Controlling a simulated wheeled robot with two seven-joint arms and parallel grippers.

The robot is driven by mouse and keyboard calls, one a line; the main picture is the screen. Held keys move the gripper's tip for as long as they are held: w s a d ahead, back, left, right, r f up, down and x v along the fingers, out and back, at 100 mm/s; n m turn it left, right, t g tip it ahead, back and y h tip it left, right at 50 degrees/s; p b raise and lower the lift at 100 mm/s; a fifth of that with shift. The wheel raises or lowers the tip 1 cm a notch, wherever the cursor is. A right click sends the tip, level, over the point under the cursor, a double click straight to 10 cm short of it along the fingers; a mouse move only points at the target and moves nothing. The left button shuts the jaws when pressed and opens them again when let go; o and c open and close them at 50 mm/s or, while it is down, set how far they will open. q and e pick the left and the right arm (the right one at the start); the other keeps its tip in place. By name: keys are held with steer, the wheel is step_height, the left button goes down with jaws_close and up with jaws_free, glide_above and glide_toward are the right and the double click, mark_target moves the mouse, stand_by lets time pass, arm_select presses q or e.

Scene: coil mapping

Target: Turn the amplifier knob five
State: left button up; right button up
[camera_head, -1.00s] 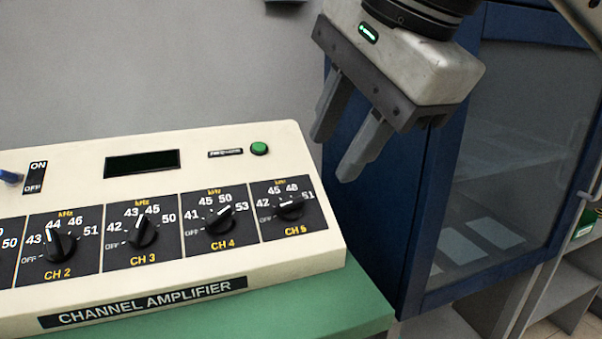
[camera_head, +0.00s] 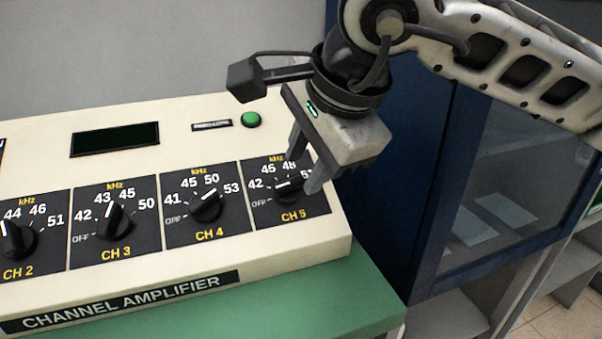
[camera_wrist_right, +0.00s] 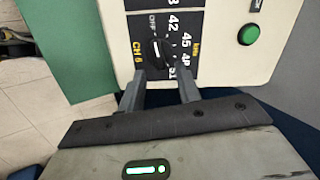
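The cream channel amplifier (camera_head: 290,252) stands on a green surface. Its CH 5 knob (camera_head: 288,187) is black with a white pointer line, at the right end of the knob row. In the right wrist view the knob (camera_wrist_right: 155,50) lies just beyond the fingertips. My right gripper (camera_head: 301,173) is open above the CH 5 panel, with its fingers apart and the tips near the knob's right side. In the wrist view the right gripper (camera_wrist_right: 158,82) shows nothing between its fingers; I cannot tell whether they touch the knob. My left gripper is not in view.
The CH 4 knob (camera_head: 206,207) and CH 3 knob (camera_head: 116,218) sit left of CH 5. A green button (camera_head: 250,120) is behind the knobs. A blue glass-fronted cabinet (camera_head: 430,235) stands close on the right. The green surface (camera_head: 365,300) is bare in front.

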mark_target(287, 187)
steer(key=shift+x, duration=1.5)
steer(key=shift+c, duration=0.3)
